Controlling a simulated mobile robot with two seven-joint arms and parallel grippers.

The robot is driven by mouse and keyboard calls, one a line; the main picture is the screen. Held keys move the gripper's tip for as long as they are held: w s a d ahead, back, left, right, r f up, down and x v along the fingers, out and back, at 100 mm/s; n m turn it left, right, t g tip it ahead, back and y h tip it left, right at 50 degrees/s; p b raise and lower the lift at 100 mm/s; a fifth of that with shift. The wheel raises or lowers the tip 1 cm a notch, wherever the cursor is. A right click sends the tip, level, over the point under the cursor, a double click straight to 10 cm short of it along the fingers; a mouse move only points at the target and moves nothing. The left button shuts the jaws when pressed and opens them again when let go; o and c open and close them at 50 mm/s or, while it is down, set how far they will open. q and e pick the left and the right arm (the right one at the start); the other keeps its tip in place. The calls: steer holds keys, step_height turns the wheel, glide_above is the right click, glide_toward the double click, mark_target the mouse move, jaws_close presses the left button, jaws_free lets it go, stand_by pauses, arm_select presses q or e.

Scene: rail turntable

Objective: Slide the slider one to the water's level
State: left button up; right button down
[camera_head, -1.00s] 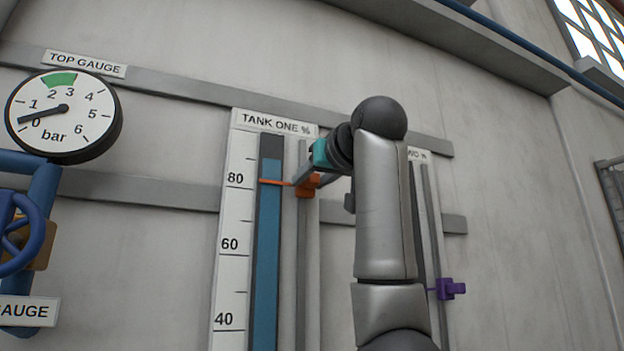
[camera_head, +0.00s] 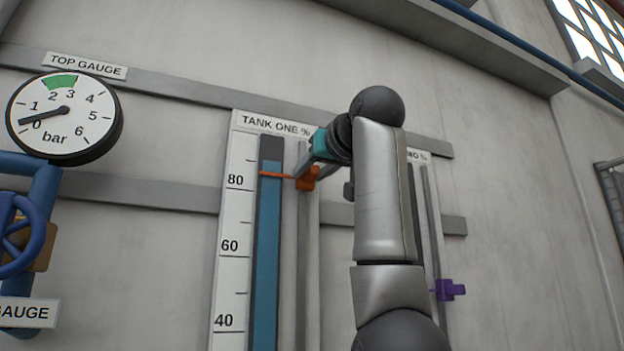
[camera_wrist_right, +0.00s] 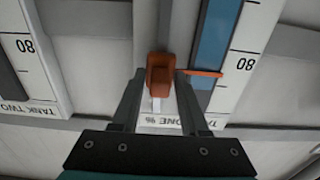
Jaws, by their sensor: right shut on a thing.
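Slider one is an orange block (camera_head: 306,180) on the rail right of the TANK ONE scale, with a thin orange pointer (camera_head: 276,175) reaching left across the gauge tube. My right gripper (camera_head: 311,171) is shut on the block from above right. In the upside-down right wrist view, the orange block (camera_wrist_right: 160,75) sits between the two fingertips (camera_wrist_right: 160,80). My left gripper is not seen.
A purple slider (camera_head: 450,290) stands on the tank two gauge, partly behind my right arm. A round pressure gauge (camera_head: 64,115) and blue pipe with handwheel (camera_head: 18,235) are at the left. Grey horizontal rails (camera_head: 170,82) cross the wall.

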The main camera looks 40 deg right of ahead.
mark_target(314, 165)
steer(key=shift+r, duration=1.5)
steer(key=c, duration=0.7)
jaws_free()
steer(key=shift+s, duration=0.15)
steer(key=shift+s+a+b, duration=0.15)
steer(key=shift+s+b, duration=0.15)
steer(key=shift+s, duration=0.05)
steer(key=b+v, duration=0.4)
steer(key=v, duration=1)
steer(key=shift+s+b, duration=0.2)
steer(key=shift+b, duration=0.2)
